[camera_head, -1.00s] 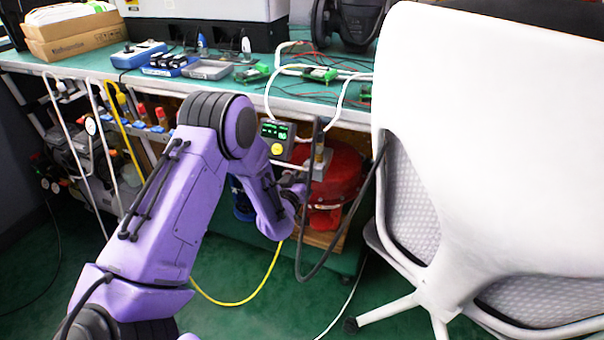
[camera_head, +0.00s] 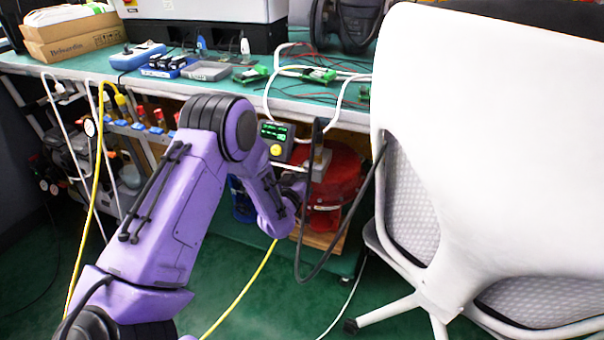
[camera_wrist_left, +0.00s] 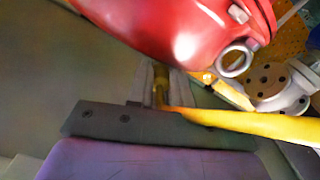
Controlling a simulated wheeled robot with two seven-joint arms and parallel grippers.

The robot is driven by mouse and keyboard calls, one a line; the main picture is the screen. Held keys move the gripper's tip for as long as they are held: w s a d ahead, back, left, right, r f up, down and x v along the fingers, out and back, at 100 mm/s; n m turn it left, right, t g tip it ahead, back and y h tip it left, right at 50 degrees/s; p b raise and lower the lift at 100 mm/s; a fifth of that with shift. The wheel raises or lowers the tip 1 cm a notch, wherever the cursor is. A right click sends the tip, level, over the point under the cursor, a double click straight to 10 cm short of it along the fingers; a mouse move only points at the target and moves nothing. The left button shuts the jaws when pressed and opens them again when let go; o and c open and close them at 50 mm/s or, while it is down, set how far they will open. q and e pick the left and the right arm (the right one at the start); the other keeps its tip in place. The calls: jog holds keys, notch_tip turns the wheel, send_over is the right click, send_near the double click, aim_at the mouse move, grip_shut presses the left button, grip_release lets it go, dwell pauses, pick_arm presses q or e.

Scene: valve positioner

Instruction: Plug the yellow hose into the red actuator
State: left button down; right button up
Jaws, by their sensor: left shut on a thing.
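The red actuator (camera_head: 342,180) sits under the workbench, partly behind a dark cable and my left arm. Its rounded red body (camera_wrist_left: 185,25) fills the top of the left wrist view. My left gripper (camera_wrist_left: 162,84) is shut on the end of the yellow hose (camera_wrist_left: 250,122), at a brass-coloured fitting, just below the red body. In the head view my wrist hides the gripper and the hose end. The yellow hose (camera_head: 240,292) runs from below my wrist down and left behind my arm. Whether the fitting touches a port cannot be told. My right gripper is not in view.
A small display box (camera_head: 275,138) with a yellow button hangs left of the actuator. A white chair (camera_head: 470,150) blocks the right side. A black cable (camera_head: 312,274) loops in front of the actuator. The bench top (camera_head: 235,88) carries tools and circuit boards.

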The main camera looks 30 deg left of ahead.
pick_arm(q)
jog(key=c, duration=0.9)
grip_release()
jog(key=shift+c, duration=0.2)
jog(key=p+v, duration=0.1)
jog(key=v, duration=0.9)
jog(key=shift+s, duration=0.2)
jog(key=shift+s+d+f, duration=0.1)
